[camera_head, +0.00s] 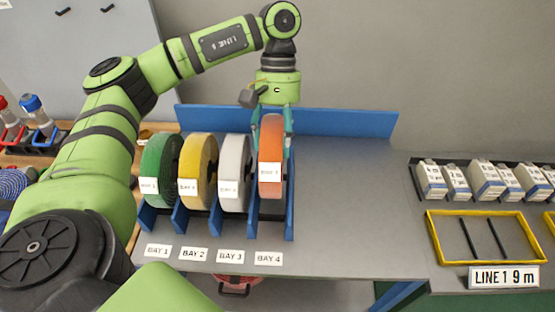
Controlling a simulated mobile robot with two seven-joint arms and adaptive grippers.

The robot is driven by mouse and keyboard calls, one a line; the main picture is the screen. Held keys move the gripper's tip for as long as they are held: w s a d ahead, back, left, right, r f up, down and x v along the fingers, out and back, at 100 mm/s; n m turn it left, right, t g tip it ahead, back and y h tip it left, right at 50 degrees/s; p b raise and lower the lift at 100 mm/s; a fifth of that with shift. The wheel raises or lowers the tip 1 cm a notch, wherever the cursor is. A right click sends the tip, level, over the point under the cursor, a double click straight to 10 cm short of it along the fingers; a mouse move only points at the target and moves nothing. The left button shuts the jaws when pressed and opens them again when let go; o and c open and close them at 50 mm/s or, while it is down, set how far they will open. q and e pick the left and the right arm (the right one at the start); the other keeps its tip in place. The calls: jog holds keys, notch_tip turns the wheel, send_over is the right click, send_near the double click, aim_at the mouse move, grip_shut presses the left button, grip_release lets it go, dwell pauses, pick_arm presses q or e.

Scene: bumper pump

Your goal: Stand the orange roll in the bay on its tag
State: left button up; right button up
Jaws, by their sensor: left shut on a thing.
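The orange roll (271,140) stands upright in the rightmost bay of the blue rack (290,215), above the label BAY 4 (268,258). A white tag (269,171) is on its front; its small print is hard to read. My left gripper (272,133) comes down from above and is shut on the orange roll, one finger on each side. The roll's lower end is partly hidden between the dividers, and I cannot tell whether it touches the bottom. My right gripper is not in view.
Green (160,160), yellow (199,158) and white (235,160) rolls stand in the bays to the left, close beside the orange one. A yellow-rimmed tray (432,240) and several white boxes (457,183) are at the right. The grey tabletop (350,200) between is clear.

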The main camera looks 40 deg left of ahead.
pick_arm(q)
jog(key=shift+f, duration=0.7)
jog(key=shift+s+f+p, duration=0.1)
jog(key=shift+f+p, duration=0.5)
jog(key=shift+f, duration=0.05)
notch_tip(320, 180, down, 3)
jog(key=shift+r+p, duration=0.1)
jog(key=shift+p, duration=0.4)
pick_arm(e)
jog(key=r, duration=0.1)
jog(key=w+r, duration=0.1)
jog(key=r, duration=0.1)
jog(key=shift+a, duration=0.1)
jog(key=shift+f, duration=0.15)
pick_arm(q)
jog(key=o, duration=1.3)
jog(key=shift+f, duration=0.3)
jog(key=o, duration=0.4)
jog(key=shift+r, duration=0.1)
